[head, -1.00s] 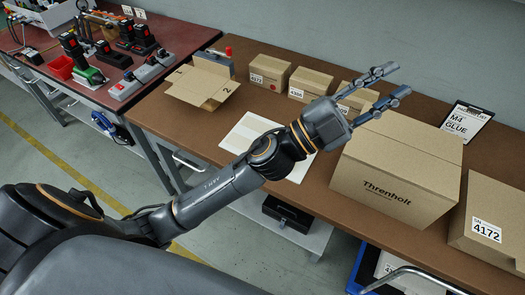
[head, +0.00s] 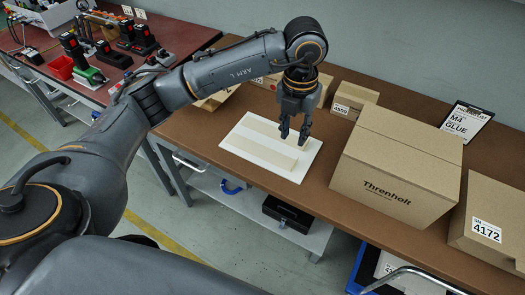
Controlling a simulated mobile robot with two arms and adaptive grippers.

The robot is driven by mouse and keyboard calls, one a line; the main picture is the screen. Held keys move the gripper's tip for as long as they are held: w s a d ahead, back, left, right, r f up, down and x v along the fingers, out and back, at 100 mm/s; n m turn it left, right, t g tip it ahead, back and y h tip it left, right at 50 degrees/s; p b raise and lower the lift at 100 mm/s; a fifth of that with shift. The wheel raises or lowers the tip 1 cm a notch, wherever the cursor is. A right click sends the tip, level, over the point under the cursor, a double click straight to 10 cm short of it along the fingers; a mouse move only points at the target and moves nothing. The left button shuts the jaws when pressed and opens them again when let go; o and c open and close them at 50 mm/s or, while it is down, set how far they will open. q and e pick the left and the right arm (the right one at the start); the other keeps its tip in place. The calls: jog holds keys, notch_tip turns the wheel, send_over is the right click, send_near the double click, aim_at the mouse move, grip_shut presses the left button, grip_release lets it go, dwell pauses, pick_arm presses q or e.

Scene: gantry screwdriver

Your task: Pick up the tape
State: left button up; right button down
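I cannot make out a clear roll of tape in the head view. My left gripper (head: 293,138) points down over a white board (head: 304,167) on the brown table, with its two fingers apart and nothing seen between them. A long cream strip (head: 262,150) lies on the board, just left of and below the fingertips; I cannot tell what it is. A small blue curved thing (head: 231,187) shows on the shelf under the table; I cannot tell what it is either. My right gripper is not in view.
A large Threnholt carton (head: 385,190) stands on the brown table (head: 195,130) right of the board. Smaller boxes (head: 350,97) stand behind. A carton marked 4172 (head: 490,215) is at the right. A red bench (head: 40,50) with tools is at the far left.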

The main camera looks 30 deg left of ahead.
pick_arm(q)
send_over(292, 171)
jog(key=a, duration=0.1)
jog(key=f, duration=0.8)
jog(key=shift+s, duration=0.35)
jog(key=f, duration=0.1)
jog(key=f+p, duration=0.1)
jog(key=f, duration=0.1)
jog(key=d+f, duration=0.1)
jog(key=shift+w+f, duration=0.3)
jog(key=shift+w, duration=0.05)
jog(key=shift+f, duration=0.5)
grip_shut()
